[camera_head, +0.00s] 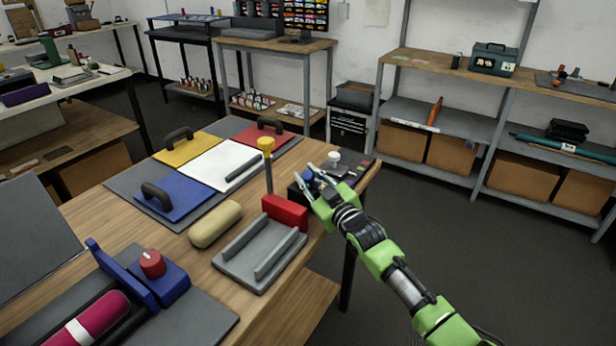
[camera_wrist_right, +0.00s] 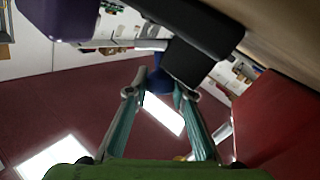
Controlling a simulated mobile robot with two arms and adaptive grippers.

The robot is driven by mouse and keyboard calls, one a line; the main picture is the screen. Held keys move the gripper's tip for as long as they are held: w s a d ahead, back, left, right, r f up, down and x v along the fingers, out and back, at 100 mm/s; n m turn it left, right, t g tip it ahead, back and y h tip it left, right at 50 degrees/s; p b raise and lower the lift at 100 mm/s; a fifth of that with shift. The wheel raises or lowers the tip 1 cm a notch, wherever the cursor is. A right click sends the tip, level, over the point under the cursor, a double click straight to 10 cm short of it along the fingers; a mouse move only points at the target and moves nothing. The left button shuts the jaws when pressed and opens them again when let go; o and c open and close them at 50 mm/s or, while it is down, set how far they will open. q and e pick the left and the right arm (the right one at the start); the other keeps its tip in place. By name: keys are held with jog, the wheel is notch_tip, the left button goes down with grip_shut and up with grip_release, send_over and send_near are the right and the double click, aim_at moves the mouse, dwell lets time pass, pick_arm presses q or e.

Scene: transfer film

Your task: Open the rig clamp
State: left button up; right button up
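My right gripper (camera_head: 306,174) reaches in from the right to the table's far right corner, beside a small black box with a blue knob (camera_head: 308,176) and a pale knob (camera_head: 334,157). Its fingers are apart. In the right wrist view the open fingers (camera_wrist_right: 157,92) have a blue piece (camera_wrist_right: 160,78) beyond the gap and a black block (camera_wrist_right: 203,52) close by. I cannot tell for sure which part is the rig clamp. A grey railed fixture with a red block (camera_head: 285,212) stands nearby, with a yellow-topped post (camera_head: 267,165) behind it. My left gripper is not in view.
On the wooden table (camera_head: 215,275) lie a beige roll (camera_head: 215,223), coloured panels with handles such as the blue panel (camera_head: 185,200), and a blue holder with a red knob (camera_head: 152,263) near a magenta cylinder (camera_head: 98,318). Shelves stand behind; floor at right is clear.

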jog(key=shift+s+a+f+b, duration=0.1)
jog(key=shift+f+b, duration=0.2)
jog(key=shift+b, duration=0.2)
jog(key=shift+s+n+b, duration=0.1)
jog(key=shift+n+b, duration=0.25)
jog(key=shift+n, duration=0.15)
jog(key=shift+a+r, duration=0.1)
jog(key=shift+r, duration=0.1)
jog(key=o, duration=1.1)
jog(key=v, duration=1.2)
jog(key=shift+f, duration=0.3)
jog(key=shift+o, duration=0.2)
